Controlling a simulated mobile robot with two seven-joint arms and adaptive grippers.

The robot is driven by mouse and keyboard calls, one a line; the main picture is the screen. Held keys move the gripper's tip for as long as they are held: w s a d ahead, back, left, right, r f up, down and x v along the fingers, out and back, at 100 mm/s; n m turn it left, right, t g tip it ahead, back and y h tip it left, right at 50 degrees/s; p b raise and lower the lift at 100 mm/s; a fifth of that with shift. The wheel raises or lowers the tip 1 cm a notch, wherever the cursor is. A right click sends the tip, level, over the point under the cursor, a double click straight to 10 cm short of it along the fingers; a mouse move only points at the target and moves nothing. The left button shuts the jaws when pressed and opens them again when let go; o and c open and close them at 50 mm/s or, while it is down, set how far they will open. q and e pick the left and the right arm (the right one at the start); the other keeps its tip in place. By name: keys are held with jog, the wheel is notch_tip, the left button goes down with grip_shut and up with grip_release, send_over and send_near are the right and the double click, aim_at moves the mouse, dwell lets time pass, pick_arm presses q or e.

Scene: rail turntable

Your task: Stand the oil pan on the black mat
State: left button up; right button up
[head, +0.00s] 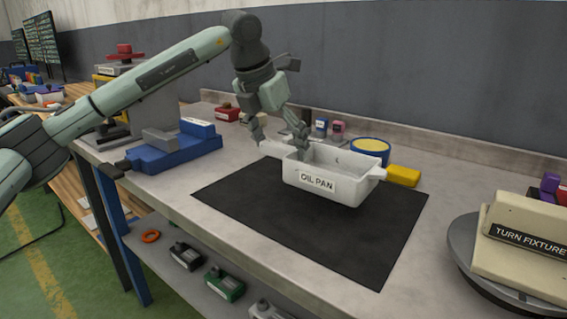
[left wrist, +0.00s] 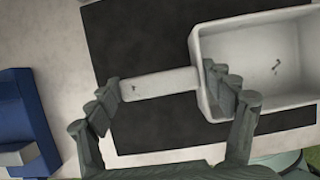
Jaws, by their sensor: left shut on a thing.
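The white oil pan (head: 352,192), labelled OIL PAN, is upright over the rear part of the black mat (head: 300,232), its right handle pointing right. I cannot tell whether its bottom touches the mat. My left gripper (head: 280,142) is shut on the pan at its left handle. In the left wrist view, the gripper (left wrist: 162,82) has one finger at the handle's outer end and the other at the wall of the pan (left wrist: 265,60). The mat (left wrist: 150,132) shows beneath the handle. My right gripper is in neither view.
A blue fixture (head: 165,153) stands left of the mat. The turn fixture (head: 525,240) sits on a round turntable (head: 462,250) at right. The mat's front is clear.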

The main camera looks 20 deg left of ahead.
pick_arm(q)
jog(key=shift+w+d+f, duration=0.15)
jog(key=shift+w+f, duration=0.05)
jog(key=shift+w, duration=0.15)
jog(key=shift+f, duration=0.25)
notch_tip(320, 180, down, 2)
jog(key=shift+f+b, duration=0.25)
jog(key=shift+b, duration=0.05)
jog(key=shift+f, duration=0.5)
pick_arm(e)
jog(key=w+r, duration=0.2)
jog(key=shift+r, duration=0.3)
pick_arm(q)
jog(key=shift+f, duration=0.1)
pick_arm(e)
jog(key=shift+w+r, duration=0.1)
pick_arm(q)
jog(key=o, duration=1.5)
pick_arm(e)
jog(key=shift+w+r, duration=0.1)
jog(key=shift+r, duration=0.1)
